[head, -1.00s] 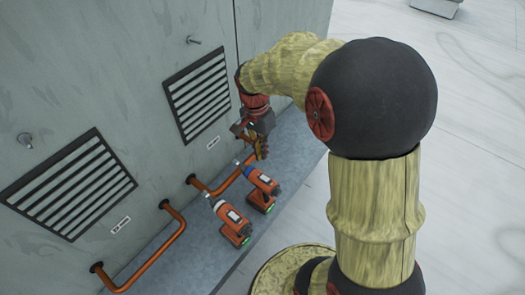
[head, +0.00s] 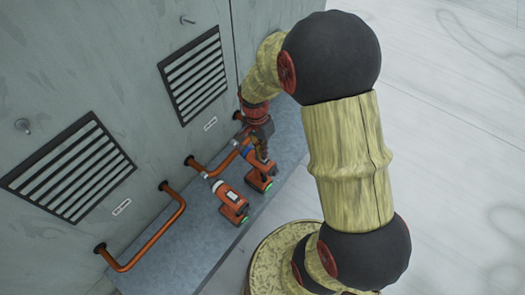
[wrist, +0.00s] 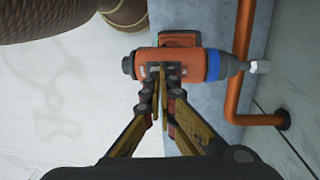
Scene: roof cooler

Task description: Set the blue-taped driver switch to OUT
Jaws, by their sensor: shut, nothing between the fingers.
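The blue-taped driver (head: 260,176) is orange and lies on the grey ledge, partly covered by my gripper in the head view. In the wrist view the blue-taped driver (wrist: 213,65) lies across the top, with its blue band near the silver nose on the right. My gripper (head: 262,157) points down over its body. In the wrist view my gripper (wrist: 166,74) has its fingertips together over the driver's middle, with nothing held. They hide part of the body there; whether they touch it, and how the switch is set, I cannot tell.
A second orange driver with a white band (head: 217,192) lies close by on the left. A copper pipe (head: 160,250) runs along the wall beside the ledge (head: 190,262). Louvred vents (head: 194,76) are on the grey wall. The roof floor (head: 440,130) at right is open.

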